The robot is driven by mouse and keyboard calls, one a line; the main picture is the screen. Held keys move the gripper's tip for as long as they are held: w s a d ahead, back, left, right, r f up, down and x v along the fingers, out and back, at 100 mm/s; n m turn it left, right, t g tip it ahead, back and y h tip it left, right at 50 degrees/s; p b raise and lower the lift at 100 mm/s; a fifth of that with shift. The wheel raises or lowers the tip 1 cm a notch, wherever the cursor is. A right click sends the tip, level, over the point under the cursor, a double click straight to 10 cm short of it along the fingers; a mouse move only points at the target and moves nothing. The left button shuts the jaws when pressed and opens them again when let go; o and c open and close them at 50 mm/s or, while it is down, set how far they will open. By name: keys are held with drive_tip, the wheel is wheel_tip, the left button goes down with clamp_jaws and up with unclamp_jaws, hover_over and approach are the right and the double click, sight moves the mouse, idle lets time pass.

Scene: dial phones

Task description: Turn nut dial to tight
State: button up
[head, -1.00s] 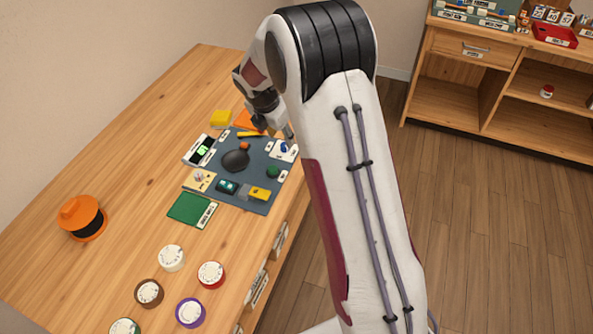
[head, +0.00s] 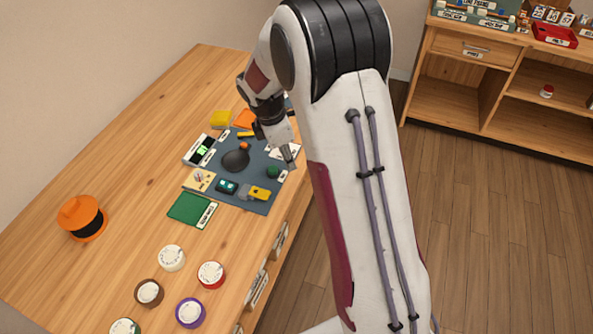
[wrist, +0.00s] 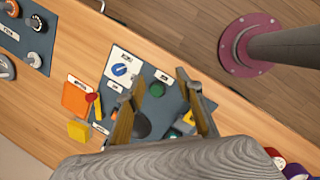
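A white card with a blue dial (wrist: 121,69) lies on the dark mat, left of my gripper's fingertips in the wrist view. Its label is too small to read, so I cannot confirm that it is the nut dial or tell its setting. In the head view my gripper mostly hides this card. My gripper (wrist: 160,79) is open and empty, with its two fingers apart above the mat. A dark green knob (wrist: 156,90) shows between the fingers; it also sits at the mat's right side in the head view (head: 272,172). My gripper (head: 289,154) hangs over the mat's right edge there.
The mat (head: 225,172) also holds a dark rounded object (head: 236,160) and a yellow piece (head: 260,193). Several round dials, one red-rimmed (head: 211,274), stand nearer on the table. A knob panel (wrist: 35,60) shows in the wrist view.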

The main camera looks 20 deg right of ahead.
drive_tip(key=s+a+r+m, duration=0.2)
drive_tip(key=s+r+m, duration=0.3)
drive_tip(key=s+m, duration=0.1)
drive_tip(key=s+a+r+m+y, duration=0.1)
drive_tip(key=s+a+r+m, duration=0.1)
drive_tip(key=s+r+m, duration=0.3)
drive_tip(key=shift+s+r+m, duration=0.35)
drive_tip(key=shift+s+m, duration=0.05)
drive_tip(key=shift+s, duration=1.6)
drive_tip(key=shift+d, duration=0.1)
